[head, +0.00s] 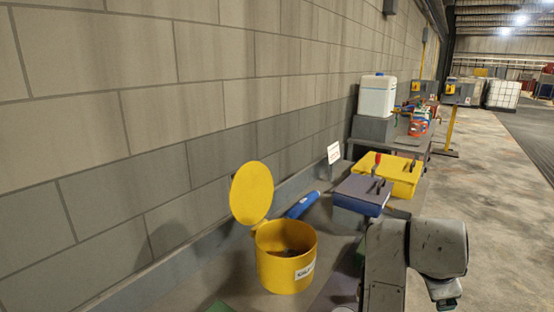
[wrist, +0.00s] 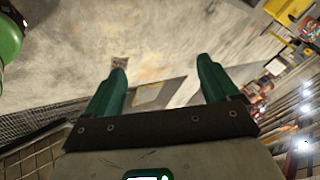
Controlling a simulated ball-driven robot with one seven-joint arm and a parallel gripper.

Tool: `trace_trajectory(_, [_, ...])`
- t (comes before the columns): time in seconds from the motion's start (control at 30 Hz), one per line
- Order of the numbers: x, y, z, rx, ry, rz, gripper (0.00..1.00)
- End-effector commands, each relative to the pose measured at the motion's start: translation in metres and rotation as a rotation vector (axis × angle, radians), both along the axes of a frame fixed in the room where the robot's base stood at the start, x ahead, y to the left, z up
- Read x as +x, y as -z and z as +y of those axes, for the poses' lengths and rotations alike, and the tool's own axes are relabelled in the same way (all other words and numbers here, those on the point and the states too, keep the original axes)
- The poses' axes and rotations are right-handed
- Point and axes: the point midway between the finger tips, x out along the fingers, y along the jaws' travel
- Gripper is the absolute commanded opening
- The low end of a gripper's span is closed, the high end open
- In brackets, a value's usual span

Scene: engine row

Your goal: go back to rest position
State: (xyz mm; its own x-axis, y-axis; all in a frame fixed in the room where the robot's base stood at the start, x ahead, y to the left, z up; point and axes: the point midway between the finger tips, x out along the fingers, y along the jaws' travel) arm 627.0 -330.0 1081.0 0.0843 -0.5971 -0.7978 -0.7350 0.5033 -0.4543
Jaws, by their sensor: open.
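My gripper (wrist: 160,88) shows in the wrist view with its two green fingers spread apart and nothing between them. In the head view my grey arm stands at the lower right, beside the bench, and the fingers are mostly hidden there.
A yellow bin (head: 286,262) with its round lid raised stands on the bench by the wall. Behind it are a blue cylinder (head: 302,205), a grey-topped box (head: 361,194) and a yellow crate (head: 404,180). A white canister (head: 377,96) stands farther back. The floor (head: 492,215) at right is clear.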

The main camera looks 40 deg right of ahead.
Motion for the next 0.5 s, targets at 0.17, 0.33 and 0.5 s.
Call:
trace_trajectory(0.17, [0.009,0.051,0.03,-0.043,-0.475,0.261,0.88])
trace_trajectory(0.33, [0.006,0.11,0.076,-0.037,-0.943,0.483,0.88])
trace_trajectory(0.5, [-0.019,0.174,0.137,0.014,-1.417,0.654,0.88])
